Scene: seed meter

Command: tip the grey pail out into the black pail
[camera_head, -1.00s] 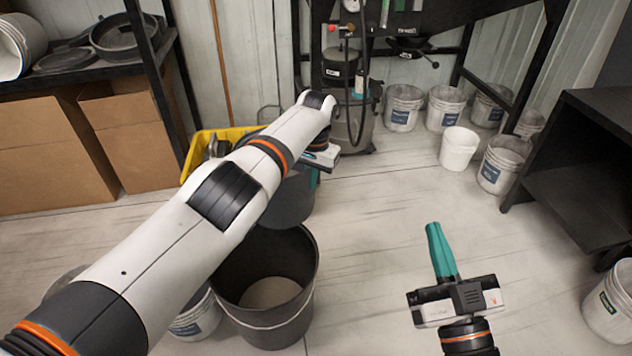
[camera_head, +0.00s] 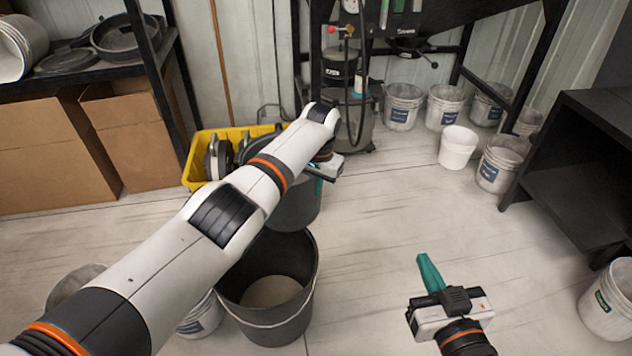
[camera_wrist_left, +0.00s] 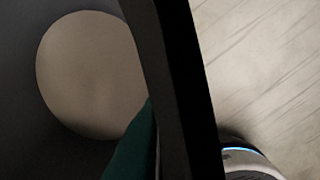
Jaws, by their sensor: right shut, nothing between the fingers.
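The black pail (camera_head: 302,318) stands upright on the floor in front, with a pale round area on its bottom inside. The grey pail (camera_head: 300,208), dark grey, stands behind it, partly covered by my left arm. My left gripper (camera_head: 318,185) is at the grey pail's right rim. In the left wrist view a teal finger (camera_wrist_left: 133,153) lies on the inner side of a dark rim (camera_wrist_left: 172,80), with a pale round area inside. The other finger is hidden, so I cannot tell if the jaws grip. My right gripper (camera_head: 425,262) is shut and empty over clear floor at right.
A yellow crate (camera_head: 197,170) with dark parts stands behind the grey pail. White pails (camera_head: 458,146) stand at the back right, beside a black shelf (camera_head: 575,160). Another white pail (camera_head: 610,305) is at the right edge. The middle floor is clear.

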